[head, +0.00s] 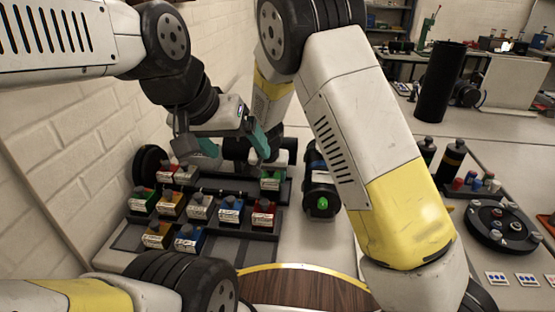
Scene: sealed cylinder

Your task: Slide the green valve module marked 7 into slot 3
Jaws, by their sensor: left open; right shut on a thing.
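A green module (271,181) with a white label shows at the right end of the back rail (229,187). Another green module (142,200) sits at the left end of the middle row. The numbers on the labels and slots are too small to read. My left gripper (234,146) is open and empty above the back rail, its teal fingers apart. My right arm reaches down behind it. My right gripper (268,165) is mostly hidden there, shut at the right-end green module. I cannot tell whether that module is seated in a slot.
Red and grey modules stand in the back row, and several coloured modules fill the middle row (201,208). An orange (157,236) and a blue module (188,239) stand in front. A black cylinder (320,188) with a green end lies right. A white wall (75,150) is close left.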

